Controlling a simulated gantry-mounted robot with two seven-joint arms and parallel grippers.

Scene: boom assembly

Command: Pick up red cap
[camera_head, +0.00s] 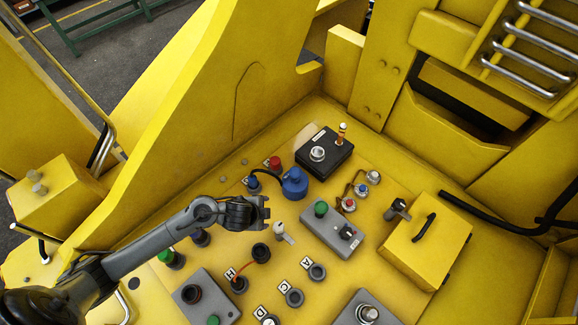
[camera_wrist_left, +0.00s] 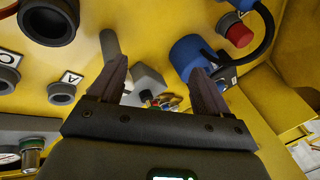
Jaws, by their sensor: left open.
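The red cap (camera_head: 274,162) sits on a socket at the back left of the yellow panel, left of the black box. In the left wrist view the red cap (camera_wrist_left: 239,35) is at the upper right, on a grey base, beyond the right finger. My left gripper (camera_head: 264,207) is open above the panel, nearer the front than the red cap and apart from it. In the left wrist view the jaws (camera_wrist_left: 155,66) stand apart with nothing gripped between them. My right gripper is in neither view.
A large blue cap (camera_head: 294,184) with a black cable stands close to the red cap, and a smaller blue part (camera_head: 254,186) is left of it. A black box (camera_head: 324,152) is to the right. Green caps, dark sockets and grey boxes cover the panel's front.

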